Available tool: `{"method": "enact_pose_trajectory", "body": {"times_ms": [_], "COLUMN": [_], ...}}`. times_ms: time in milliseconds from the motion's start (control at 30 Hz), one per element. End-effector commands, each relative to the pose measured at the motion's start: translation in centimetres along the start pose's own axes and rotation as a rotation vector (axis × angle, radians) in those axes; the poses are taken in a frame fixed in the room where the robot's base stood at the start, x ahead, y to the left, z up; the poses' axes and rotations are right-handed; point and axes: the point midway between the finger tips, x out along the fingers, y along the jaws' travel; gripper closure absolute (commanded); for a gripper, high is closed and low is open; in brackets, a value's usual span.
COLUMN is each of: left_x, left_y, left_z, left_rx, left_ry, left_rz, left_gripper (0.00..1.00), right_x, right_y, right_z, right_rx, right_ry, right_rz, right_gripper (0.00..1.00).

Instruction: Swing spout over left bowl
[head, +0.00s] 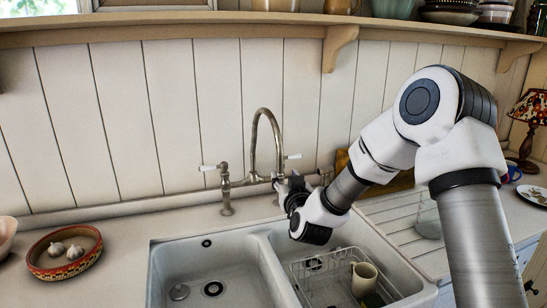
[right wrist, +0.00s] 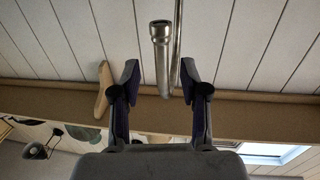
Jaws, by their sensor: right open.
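The tap's tall curved metal spout (head: 253,140) rises behind the sink, and its free end comes down on the right beside my right gripper (head: 283,184). In the right wrist view, the spout (right wrist: 163,62) stands between the two spread fingers of my right gripper (right wrist: 162,84), with gaps on both sides. The left bowl (head: 192,262) is empty apart from its drain fittings. In the head view my gripper partly hides the spout's lower end, so its exact place over the bowls is hard to tell. My left gripper is out of view.
The right bowl holds a wire rack (head: 300,270) and a cream jug (head: 364,279). Tap handles (head: 208,168) flank the spout. A patterned dish (head: 88,254) with garlic sits left of the sink. A shelf (head: 180,27) runs above; a lamp (head: 531,108) stands far right.

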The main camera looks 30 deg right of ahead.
Motion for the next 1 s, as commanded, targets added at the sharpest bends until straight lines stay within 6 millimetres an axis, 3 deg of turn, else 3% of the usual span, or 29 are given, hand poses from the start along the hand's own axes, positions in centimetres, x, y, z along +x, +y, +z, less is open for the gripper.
{"method": "enact_pose_trajectory", "body": {"times_ms": [167, 500, 767, 800, 900, 933, 1000], "left_x": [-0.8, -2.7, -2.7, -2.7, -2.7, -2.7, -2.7], "left_y": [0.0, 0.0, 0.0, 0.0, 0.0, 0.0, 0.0], "left_z": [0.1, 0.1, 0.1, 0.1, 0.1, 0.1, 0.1], "left_rx": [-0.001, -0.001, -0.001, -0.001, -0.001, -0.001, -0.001], "left_ry": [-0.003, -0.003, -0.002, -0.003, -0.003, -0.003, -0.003], "left_rz": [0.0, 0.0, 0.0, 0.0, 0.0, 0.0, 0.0], "left_gripper": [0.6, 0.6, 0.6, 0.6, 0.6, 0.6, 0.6], "right_x": [1.4, 7.3, 7.8, 7.8, 7.8, 7.8, 7.8], "right_y": [0.0, 0.0, -0.1, -0.1, -0.1, -0.1, -0.1], "right_z": [-0.4, -0.2, 0.0, 0.0, 0.0, 0.0, 0.0], "right_rx": [0.0, -0.001, 0.0, 0.0, 0.0, 0.0, 0.0], "right_ry": [0.002, 0.0, -0.001, -0.001, -0.001, -0.001, -0.001], "right_rz": [0.0, 0.0, -0.002, -0.002, -0.002, -0.002, -0.002], "right_gripper": [0.55, 0.55, 0.55, 0.59, 0.94, 1.0, 1.0]}}
